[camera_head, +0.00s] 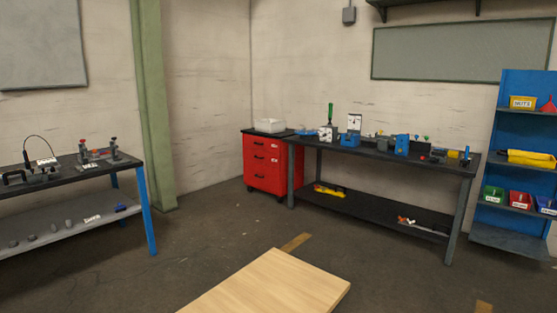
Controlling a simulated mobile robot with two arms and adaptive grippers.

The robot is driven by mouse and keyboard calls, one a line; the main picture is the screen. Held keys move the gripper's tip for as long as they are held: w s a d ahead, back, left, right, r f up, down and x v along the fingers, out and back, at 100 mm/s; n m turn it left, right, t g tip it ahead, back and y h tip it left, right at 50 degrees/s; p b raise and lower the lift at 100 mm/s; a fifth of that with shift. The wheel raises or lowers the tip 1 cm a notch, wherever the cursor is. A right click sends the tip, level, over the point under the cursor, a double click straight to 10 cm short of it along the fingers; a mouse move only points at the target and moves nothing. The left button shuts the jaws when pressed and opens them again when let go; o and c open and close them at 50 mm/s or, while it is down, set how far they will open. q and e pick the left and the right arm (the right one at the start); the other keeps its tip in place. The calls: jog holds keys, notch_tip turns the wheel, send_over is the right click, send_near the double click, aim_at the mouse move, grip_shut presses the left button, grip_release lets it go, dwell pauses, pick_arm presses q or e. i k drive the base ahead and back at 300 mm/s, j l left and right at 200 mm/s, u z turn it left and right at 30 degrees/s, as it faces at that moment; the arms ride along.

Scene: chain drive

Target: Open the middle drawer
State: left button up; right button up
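A red drawer cabinet (264,182) stands in the back corner, at the left end of a dark workbench. It has several drawers with dark handles, stacked one above another. The middle drawer (265,159) looks closed, its front level with the others. The cabinet has a dark top and what look like small casters. Neither of my grippers is in view, so I cannot see what they hold.
A light wooden surface (272,287) is close in front at the bottom. The long workbench (375,153) carries tools and blue fixtures. A second bench (60,175) stands left, a blue shelf rack (507,238) right. Dark floor (220,235) lies open before the cabinet.

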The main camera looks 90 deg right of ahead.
aim_at(273, 159)
jog(key=z, duration=2.75)
